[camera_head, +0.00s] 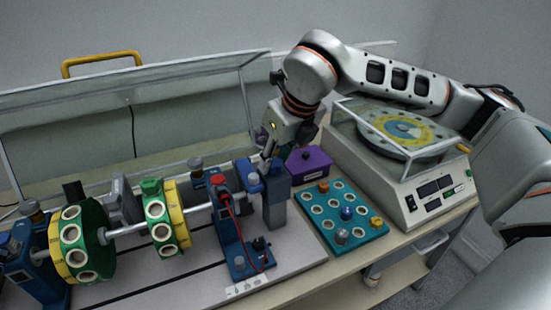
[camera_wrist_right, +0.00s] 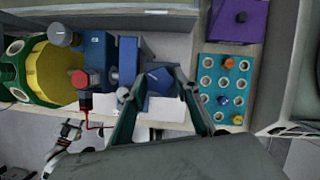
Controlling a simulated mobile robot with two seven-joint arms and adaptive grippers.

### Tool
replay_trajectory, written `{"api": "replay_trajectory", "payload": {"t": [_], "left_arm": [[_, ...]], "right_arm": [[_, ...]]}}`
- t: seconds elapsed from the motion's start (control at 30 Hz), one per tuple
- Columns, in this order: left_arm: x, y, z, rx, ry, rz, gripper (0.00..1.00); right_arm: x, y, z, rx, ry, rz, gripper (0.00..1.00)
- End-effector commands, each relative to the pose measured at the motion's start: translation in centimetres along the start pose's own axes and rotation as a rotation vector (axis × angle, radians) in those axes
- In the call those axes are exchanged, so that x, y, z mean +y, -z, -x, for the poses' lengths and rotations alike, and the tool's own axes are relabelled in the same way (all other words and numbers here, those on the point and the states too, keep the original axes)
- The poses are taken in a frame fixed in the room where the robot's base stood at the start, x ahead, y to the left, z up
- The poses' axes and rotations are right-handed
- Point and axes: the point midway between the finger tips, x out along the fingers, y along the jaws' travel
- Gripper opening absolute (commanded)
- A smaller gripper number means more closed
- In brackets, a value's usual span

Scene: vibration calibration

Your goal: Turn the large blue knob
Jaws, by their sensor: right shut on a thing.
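In the right wrist view the knob (camera_wrist_right: 160,80) lies between the fingertips of my right gripper (camera_wrist_right: 161,82). My right gripper (camera_head: 266,158) comes down from above in the head view and is shut on the knob. Its fingers partly cover the knob, so its turn angle is hard to tell.
A red knob (camera_head: 218,180) with a red cable is close on the left. Green and yellow discs (camera_head: 160,225) sit on the shaft. A purple box (camera_head: 310,163), teal tray (camera_head: 355,243) and white balance unit (camera_head: 432,203) stand to the right. A clear cover (camera_head: 190,110) is behind.

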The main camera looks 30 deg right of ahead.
Motion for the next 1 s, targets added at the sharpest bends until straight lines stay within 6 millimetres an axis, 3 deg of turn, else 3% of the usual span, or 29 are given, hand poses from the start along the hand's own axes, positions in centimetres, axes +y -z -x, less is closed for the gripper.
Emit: {"api": "replay_trajectory", "payload": {"t": [0.23, 0.27, 0.3, 0.73, 1.0], "left_arm": [[0.0, 0.0, 0.0, 0.0, 0.0, 0.0, 0.4], [0.0, 0.0, 0.0, 0.0, 0.0, 0.0, 0.4], [0.0, 0.0, 0.0, 0.0, 0.0, 0.0, 0.4], [0.0, -0.3, 0.0, -0.005, 0.0, -0.001, 0.4], [0.0, -0.2, 0.0, -0.003, 0.0, -0.001, 0.4]], "right_arm": [[0.0, 0.0, 0.0, 0.0, 0.0, 0.0, 0.09], [0.0, 0.0, 0.0, 0.0, 0.0, 0.001, 0.38], [0.0, 0.0, 0.0, 0.0, 0.0, 0.001, 0.48], [0.0, -0.1, 0.5, -0.002, 0.0, 0.001, 0.48], [0.0, -0.2, 5.2, -0.007, 0.001, 0.001, 0.48]]}}
